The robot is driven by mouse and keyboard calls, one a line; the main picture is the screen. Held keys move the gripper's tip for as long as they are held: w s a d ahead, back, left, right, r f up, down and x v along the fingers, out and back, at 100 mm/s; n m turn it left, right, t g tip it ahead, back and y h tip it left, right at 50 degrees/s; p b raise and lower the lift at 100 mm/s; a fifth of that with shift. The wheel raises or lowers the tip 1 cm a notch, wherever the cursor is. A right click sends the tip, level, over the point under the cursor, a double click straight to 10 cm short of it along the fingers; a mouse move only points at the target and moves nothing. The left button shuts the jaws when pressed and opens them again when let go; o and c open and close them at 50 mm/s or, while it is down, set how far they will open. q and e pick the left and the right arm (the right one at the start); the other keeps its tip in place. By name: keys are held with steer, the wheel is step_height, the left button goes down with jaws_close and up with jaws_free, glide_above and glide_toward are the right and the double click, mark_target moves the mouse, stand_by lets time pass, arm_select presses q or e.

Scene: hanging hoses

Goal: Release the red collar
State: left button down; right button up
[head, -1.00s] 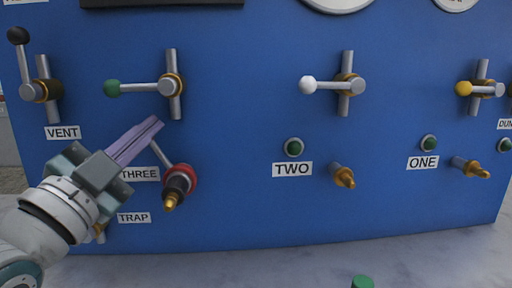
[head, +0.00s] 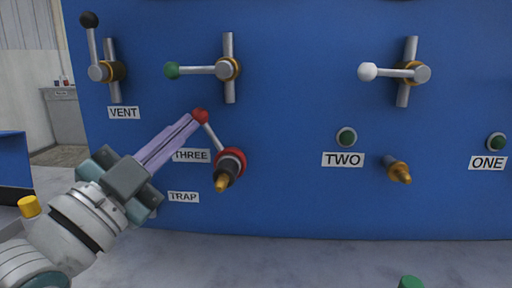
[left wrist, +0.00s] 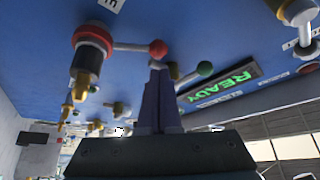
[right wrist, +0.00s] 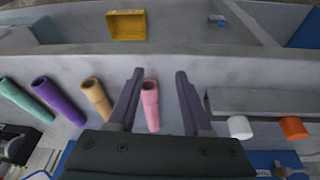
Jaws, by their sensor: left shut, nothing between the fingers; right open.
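The red collar (head: 230,161) sits around a dark fitting with a brass tip, right of the label THREE. Its grey lever slants up and left to a red ball (head: 200,115). My left gripper (head: 194,121) is shut and empty, with its fingertips just below and left of the ball. The left wrist view shows the collar (left wrist: 93,38) at upper left and the ball (left wrist: 158,47) just beyond the fingertips (left wrist: 158,66). I cannot tell whether they touch. My right gripper (right wrist: 160,76) is open, with a pink hose end (right wrist: 150,103) showing between its fingers.
A green-handled valve (head: 171,70) is above the collar, and a black-handled one (head: 89,20) is at VENT. A white-handled valve (head: 368,72) and a brass fitting (head: 398,170) are at TWO. In the right wrist view, a yellow bin (right wrist: 127,25) stands beyond several hose ends.

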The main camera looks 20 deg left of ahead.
arm_select(q)
steer(key=v, duration=0.5)
steer(key=shift+s, duration=0.35)
